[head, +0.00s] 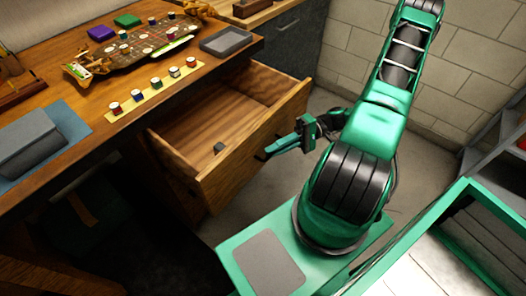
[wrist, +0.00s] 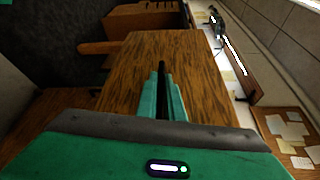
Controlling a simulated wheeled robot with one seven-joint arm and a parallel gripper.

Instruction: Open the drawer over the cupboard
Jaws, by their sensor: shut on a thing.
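The wooden drawer (head: 240,152) under the desk top stands pulled well out, its inside showing in the head view. Its front panel (wrist: 130,75) fills the middle of the wrist view. My gripper (head: 272,150) is at the outer face of the drawer front. Its green fingers (wrist: 162,95) are shut on the dark drawer handle (wrist: 162,75), which shows between them. Most of the handle is hidden by the fingers. The cupboard below the drawer is not clearly visible.
A small dark block (head: 219,148) lies in the drawer. The desk top (head: 60,95) holds a board game, a row of small pots (head: 155,84) and a grey tray (head: 225,41). A green-framed cart (head: 470,215) is at lower right. Bare floor lies beyond the drawer.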

